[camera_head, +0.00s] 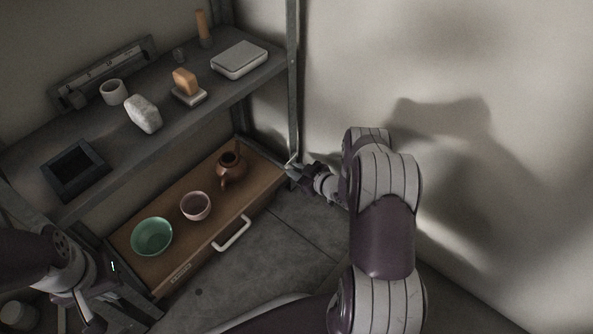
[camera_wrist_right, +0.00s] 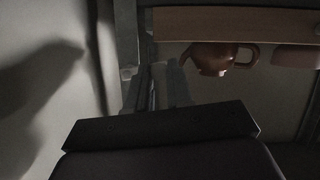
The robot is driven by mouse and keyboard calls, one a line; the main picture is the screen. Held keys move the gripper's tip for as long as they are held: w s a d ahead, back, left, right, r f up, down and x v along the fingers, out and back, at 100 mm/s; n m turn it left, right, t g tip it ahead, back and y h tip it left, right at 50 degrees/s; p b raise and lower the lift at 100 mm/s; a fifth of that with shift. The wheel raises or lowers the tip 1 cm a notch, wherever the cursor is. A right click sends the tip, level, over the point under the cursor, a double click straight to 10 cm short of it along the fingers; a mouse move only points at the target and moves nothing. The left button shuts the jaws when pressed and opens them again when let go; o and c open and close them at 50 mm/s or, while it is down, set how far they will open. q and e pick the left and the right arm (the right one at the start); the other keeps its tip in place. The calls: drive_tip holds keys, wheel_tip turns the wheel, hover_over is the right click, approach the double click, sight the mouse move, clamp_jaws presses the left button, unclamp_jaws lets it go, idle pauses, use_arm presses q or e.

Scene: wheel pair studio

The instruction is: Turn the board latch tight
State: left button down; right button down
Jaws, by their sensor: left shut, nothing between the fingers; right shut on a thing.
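A brown wooden board (camera_head: 212,236) with a white handle (camera_head: 232,233) on its front sits low in the shelf unit. My right gripper (camera_head: 293,170) is at the board's far right end, beside the shelf post. It is shut on a small pale piece there, which I take for the board latch (camera_head: 292,159); the fingers hide most of it, so its angle cannot be told. In the right wrist view the board's edge (camera_wrist_right: 225,24) lies just beyond the fingers (camera_wrist_right: 156,88). My left gripper (camera_head: 88,312) is shut and empty at the lower left.
On the board stand a green bowl (camera_head: 152,237), a pinkish cup (camera_head: 195,206) and a brown teapot (camera_head: 230,166), which is nearest my right gripper. The grey shelf (camera_head: 110,165) above holds several small items. The metal post (camera_head: 293,80) and wall are close.

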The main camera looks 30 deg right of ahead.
drive_tip(key=c, duration=1)
unclamp_jaws()
drive_tip(key=p+v, duration=0.7)
drive_tip(key=v, duration=0.5)
drive_tip(key=shift+s+d, duration=0.1)
drive_tip(key=shift+s, duration=0.3)
